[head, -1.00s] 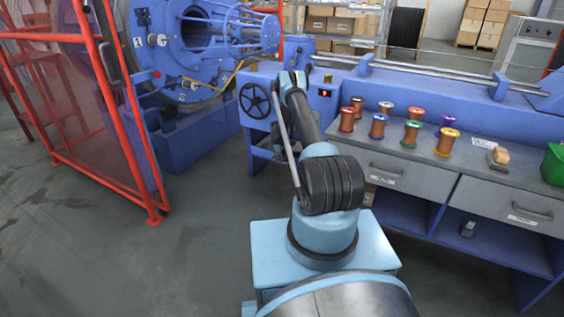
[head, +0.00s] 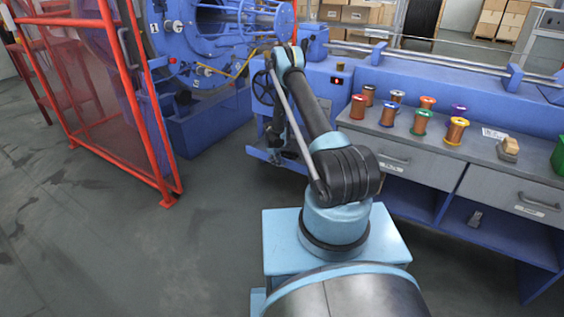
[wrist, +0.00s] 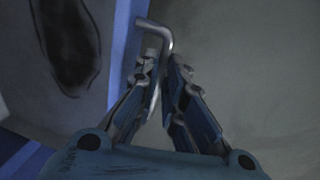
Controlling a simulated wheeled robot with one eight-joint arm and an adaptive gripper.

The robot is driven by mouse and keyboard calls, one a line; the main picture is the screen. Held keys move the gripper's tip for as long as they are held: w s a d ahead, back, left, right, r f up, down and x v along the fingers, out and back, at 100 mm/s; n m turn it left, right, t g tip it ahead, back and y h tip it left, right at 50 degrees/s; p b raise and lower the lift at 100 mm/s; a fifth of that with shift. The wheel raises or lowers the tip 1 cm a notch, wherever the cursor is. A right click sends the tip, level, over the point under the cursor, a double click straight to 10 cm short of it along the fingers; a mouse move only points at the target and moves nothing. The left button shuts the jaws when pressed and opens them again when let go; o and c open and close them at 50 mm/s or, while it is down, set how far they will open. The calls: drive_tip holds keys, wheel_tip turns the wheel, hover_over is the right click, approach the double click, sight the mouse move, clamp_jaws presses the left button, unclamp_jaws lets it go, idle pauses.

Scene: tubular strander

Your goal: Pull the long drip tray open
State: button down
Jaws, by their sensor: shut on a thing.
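The long drip tray (head: 262,155) is low under the blue machine, left of the workbench; its blue edge sticks out past the machine's front. In the wrist view its blue rim (wrist: 121,50) runs along the left, with a dark patch (wrist: 66,45) inside the tray. A bent grey metal handle (wrist: 152,26) stands out from the rim. My gripper (wrist: 162,66) is shut on this handle, with a finger on each side. In the head view my arm hides most of the gripper and the handle.
A red guard frame (head: 150,130) stands on the left. A handwheel (head: 263,88) is above the tray. The grey workbench (head: 440,146) with several spools and two drawers is on the right. The floor in front of the tray is clear.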

drive_tip(key=shift+s+a, duration=0.1)
drive_tip(key=shift+a, duration=0.25)
drive_tip(key=c, duration=1.7)
unclamp_jaws()
drive_tip(key=shift+d, duration=0.15)
drive_tip(key=r, duration=0.4)
drive_tip(key=s+r, duration=0.1)
drive_tip(key=r, duration=0.2)
drive_tip(key=a+r, duration=0.1)
drive_tip(key=r, duration=0.3)
drive_tip(key=shift+s+a+r, duration=0.1)
drive_tip(key=shift+s+r, duration=0.25)
drive_tip(key=shift+s, duration=0.05)
